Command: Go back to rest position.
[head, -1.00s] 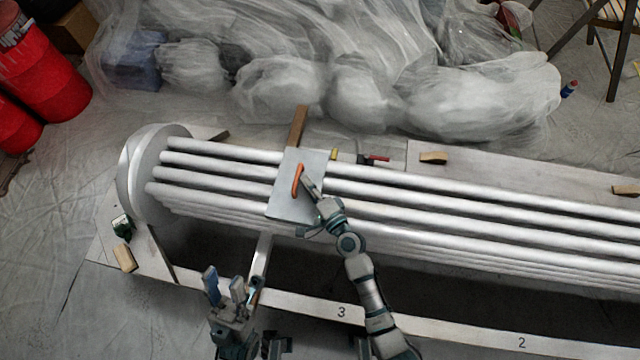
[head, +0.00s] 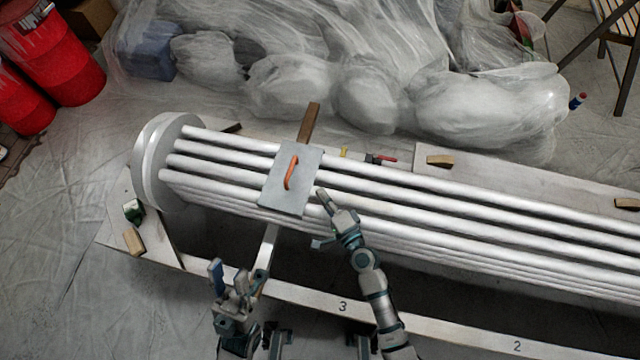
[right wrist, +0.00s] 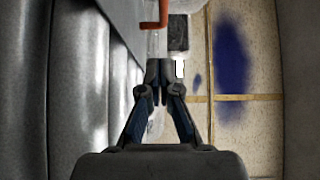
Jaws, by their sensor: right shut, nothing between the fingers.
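My right gripper (head: 322,196) is shut and empty, just right of the grey plate's right edge and over the white pipes.
The white pipe bundle (head: 440,205) with its round end plate (head: 150,165) spans the view. A front board (head: 440,328) carries numbers. Wooden blocks (head: 134,241) lie around the frame. Red barrels (head: 60,65) stand at the far left, sheeted bulk (head: 365,95) behind. Bare floor (head: 60,260) is at left.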

